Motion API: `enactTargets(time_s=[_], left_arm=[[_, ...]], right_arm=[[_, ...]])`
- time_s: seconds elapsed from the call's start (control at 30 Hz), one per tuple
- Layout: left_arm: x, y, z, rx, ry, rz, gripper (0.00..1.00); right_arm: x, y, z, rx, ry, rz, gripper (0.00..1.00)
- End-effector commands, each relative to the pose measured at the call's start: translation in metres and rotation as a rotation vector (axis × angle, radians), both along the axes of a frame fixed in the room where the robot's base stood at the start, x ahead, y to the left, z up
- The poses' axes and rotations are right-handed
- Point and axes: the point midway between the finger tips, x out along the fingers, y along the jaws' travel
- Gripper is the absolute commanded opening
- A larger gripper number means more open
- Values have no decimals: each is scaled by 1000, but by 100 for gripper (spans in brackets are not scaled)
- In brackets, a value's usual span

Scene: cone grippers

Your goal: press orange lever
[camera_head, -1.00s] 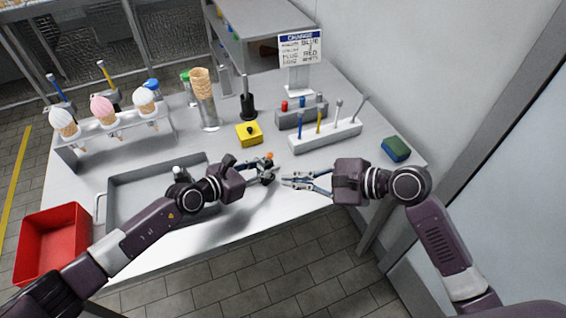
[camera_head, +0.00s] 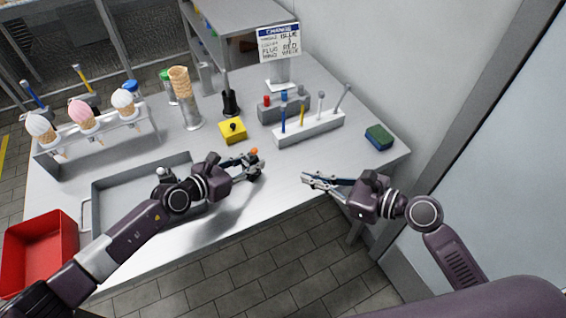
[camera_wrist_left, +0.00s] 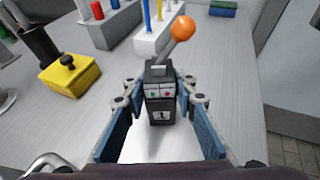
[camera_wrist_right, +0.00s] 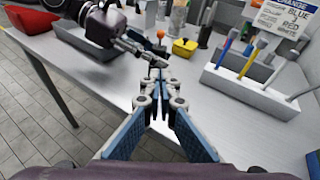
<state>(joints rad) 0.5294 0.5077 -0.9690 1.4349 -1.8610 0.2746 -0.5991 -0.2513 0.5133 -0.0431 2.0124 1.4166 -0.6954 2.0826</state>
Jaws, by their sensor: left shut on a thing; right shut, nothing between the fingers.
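The orange lever is an orange ball (camera_wrist_left: 183,27) on a metal stick, tilted on a small dark box (camera_wrist_left: 161,100) with a red light, a green light and a "1" label. The ball also shows in the head view (camera_head: 254,151) and the right wrist view (camera_wrist_right: 160,33). My left gripper (camera_head: 258,167) is shut on the box, one finger on each side, below the lever. My right gripper (camera_head: 304,180) is shut and empty, to the right of the box near the table's front edge. Its fingertips meet in the right wrist view (camera_wrist_right: 158,82).
A yellow button box (camera_head: 233,131) sits behind the lever. A white rack with colored sticks (camera_head: 310,130) stands behind, to the right. A metal tray (camera_head: 105,190) and red bin (camera_head: 38,250) are left. A green-blue sponge (camera_head: 379,138) lies right. Table between grippers is clear.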

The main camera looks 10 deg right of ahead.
Motion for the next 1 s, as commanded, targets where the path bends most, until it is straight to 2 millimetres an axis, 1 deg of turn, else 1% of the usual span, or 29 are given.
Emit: enactTargets(time_s=[0.17, 0.5, 0.53, 0.6, 0.8, 1.0], left_arm=[[0, 0, 0, 0, 0, 0, 0], [0, 0, 0, 0, 0, 0, 0], [0, 0, 0, 0, 0, 0, 0], [0, 0, 0, 0, 0, 0, 0], [0, 0, 0, 0, 0, 0, 0], [0, 0, 0, 0, 0, 0, 0]], right_arm=[[16, 18, -5, 4, -3, 1, 0], [64, 69, -26, 3, -2, 2, 0], [67, 72, -26, 1, -3, 2, 0], [73, 80, -18, 2, -5, 2, 0], [84, 92, -10, 1, -2, 1, 0], [86, 95, -9, -1, 0, 1, 0]])
